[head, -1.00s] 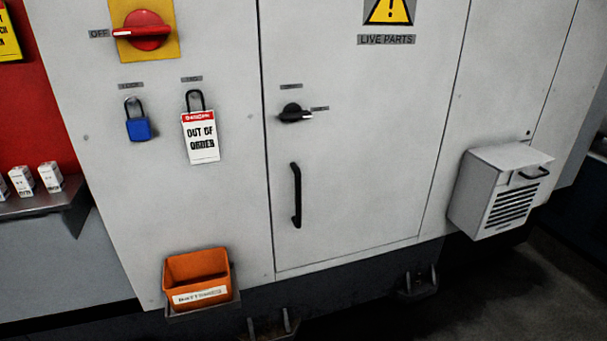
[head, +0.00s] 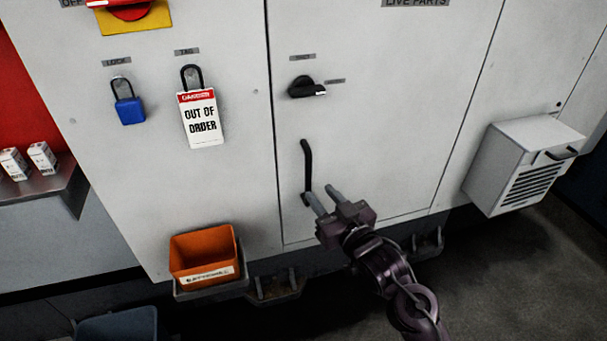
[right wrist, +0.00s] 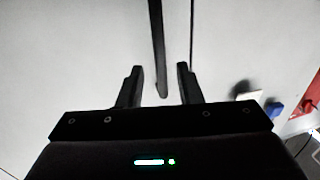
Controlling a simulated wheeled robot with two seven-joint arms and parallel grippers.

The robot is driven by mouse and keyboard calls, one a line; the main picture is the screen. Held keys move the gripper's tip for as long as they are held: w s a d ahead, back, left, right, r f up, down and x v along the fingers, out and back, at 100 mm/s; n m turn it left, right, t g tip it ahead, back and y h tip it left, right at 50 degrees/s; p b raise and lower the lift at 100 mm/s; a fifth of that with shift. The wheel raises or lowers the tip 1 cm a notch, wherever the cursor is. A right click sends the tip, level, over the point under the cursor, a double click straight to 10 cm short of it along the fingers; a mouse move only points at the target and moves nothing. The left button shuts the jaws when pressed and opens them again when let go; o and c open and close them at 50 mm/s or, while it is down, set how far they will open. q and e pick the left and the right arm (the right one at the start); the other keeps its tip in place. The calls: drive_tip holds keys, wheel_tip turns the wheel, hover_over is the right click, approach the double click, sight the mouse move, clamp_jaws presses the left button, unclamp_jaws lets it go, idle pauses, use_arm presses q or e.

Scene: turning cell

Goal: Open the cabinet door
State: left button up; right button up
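The white cabinet door (head: 400,125) is shut flush with the cabinet front. A black vertical bar handle (head: 307,165) is on its left side, and a black turn knob (head: 303,87) sits above the handle, its pale tip pointing right. My right gripper (head: 321,194) is open at the handle's lower end, its left finger overlapping it in the head view. In the right wrist view, the handle (right wrist: 157,45) runs down between the spread fingers (right wrist: 159,70); contact cannot be told. My left gripper is not in view.
Left of the door hang a blue padlock (head: 129,108) and an out-of-order tag (head: 201,118), with an orange bin (head: 203,257) below. A vented box (head: 525,165) juts out at right. A shelf (head: 45,188) with small white boxes is far left.

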sight(310, 182)
drive_tip(key=p+x, duration=0.1)
drive_tip(key=x, duration=0.5)
drive_tip(key=shift+w+a+f, duration=0.1)
drive_tip(key=shift+w+a, duration=0.1)
drive_tip(key=shift+w, duration=0.15)
